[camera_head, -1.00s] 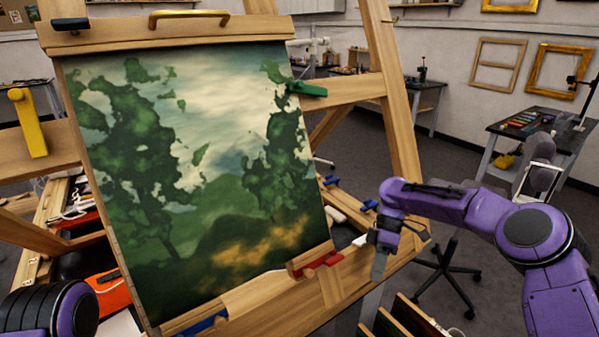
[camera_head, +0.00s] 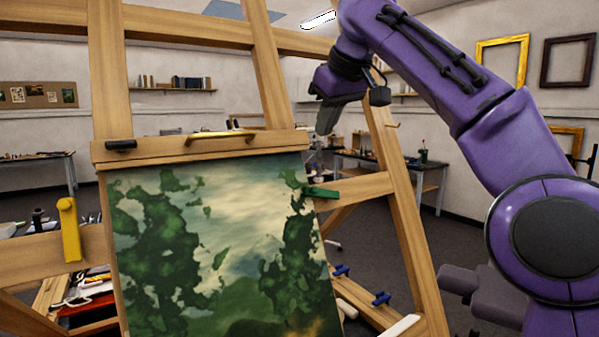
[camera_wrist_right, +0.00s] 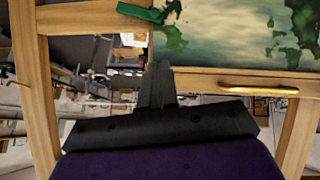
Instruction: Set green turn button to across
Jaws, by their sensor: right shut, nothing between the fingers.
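The green turn button (camera_head: 320,192) is on the right wooden crossbar, beside the upper right edge of the painted canvas (camera_head: 240,225). It lies nearly level, its left end at the canvas edge. It also shows at the top of the right wrist view (camera_wrist_right: 141,13). My right gripper (camera_head: 326,120) is raised above the green button, apart from it, fingers pointing down. In the right wrist view the fingers (camera_wrist_right: 158,82) are together and empty, near the canvas corner. My left gripper is not in view.
A yellow turn button (camera_head: 69,228) stands upright on the left crossbar. A black turn button (camera_head: 121,146) and a gold handle (camera_head: 220,136) are on the top wooden bar. Blue knobs (camera_head: 381,298) sit lower right. Easel posts (camera_head: 268,70) rise behind the bar.

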